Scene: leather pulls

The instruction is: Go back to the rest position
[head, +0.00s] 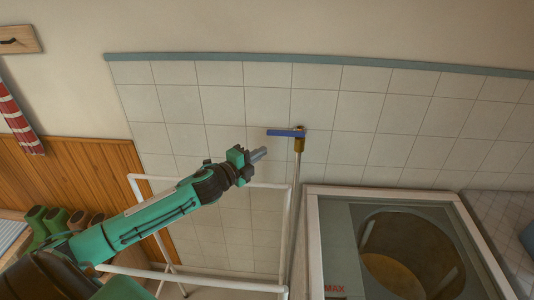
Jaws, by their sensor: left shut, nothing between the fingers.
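My left gripper (259,154) is at the end of my green arm, which comes in from the lower left. Its grey fingers are shut and hold nothing. They point right, towards a blue lever handle (286,133) on a brass fitting at the top of an upright pipe (293,210). A gap shows between the fingertips and the lever and pipe. My right gripper is not in view.
A white rail frame (190,282) stands around and behind my arm. A washer-like machine with a glass lid (335,240) stands at the lower right. Boots (55,220) stand at the left by wood panelling. A red striped towel (14,115) hangs at the far left.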

